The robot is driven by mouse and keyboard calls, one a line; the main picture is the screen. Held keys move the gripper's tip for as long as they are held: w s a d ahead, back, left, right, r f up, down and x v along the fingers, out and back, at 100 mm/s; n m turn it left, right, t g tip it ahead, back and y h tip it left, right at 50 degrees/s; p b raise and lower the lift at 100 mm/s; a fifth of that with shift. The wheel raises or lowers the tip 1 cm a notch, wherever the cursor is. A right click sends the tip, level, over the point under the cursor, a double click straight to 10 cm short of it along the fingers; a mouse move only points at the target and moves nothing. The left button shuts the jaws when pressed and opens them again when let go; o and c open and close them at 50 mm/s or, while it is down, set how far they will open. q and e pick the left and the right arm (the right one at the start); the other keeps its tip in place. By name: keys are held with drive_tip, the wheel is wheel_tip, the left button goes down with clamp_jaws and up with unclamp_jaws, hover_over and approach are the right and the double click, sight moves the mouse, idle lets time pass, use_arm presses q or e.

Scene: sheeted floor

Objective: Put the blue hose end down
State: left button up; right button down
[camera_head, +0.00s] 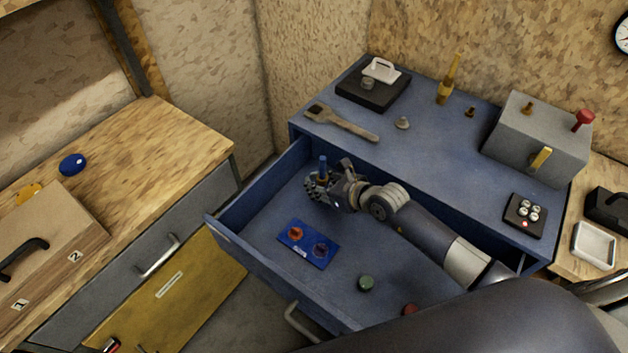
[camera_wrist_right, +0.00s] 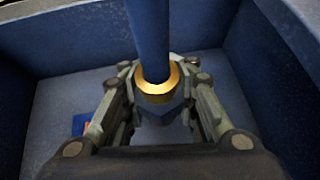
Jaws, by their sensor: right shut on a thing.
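The blue hose end (camera_head: 323,167) is a short blue upright piece. In the right wrist view it shows as a blue shaft with a brass collar (camera_wrist_right: 158,85). My right gripper (camera_head: 328,187) is shut on it, inside the open blue drawer (camera_head: 340,262) near its back left corner. In the wrist view the gripper's fingers (camera_wrist_right: 158,112) stand on both sides of the piece below the collar. The lower end is hidden by the gripper, so I cannot tell whether it touches the drawer floor. My left gripper is not in view.
A blue plate (camera_head: 308,244) with two fittings lies in the drawer. The drawer walls surround my gripper.

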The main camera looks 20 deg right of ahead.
drive_tip(key=w, duration=0.3)
drive_tip(key=shift+w+f, duration=0.25)
drive_tip(key=shift+w, duration=0.1)
drive_tip(key=shift+f, duration=1.65)
drive_tip(key=shift+f+b, duration=0.45)
drive_tip(key=shift+f, duration=0.2)
drive_tip(key=c, duration=1.2)
unclamp_jaws()
drive_tip(key=shift+c, duration=0.2)
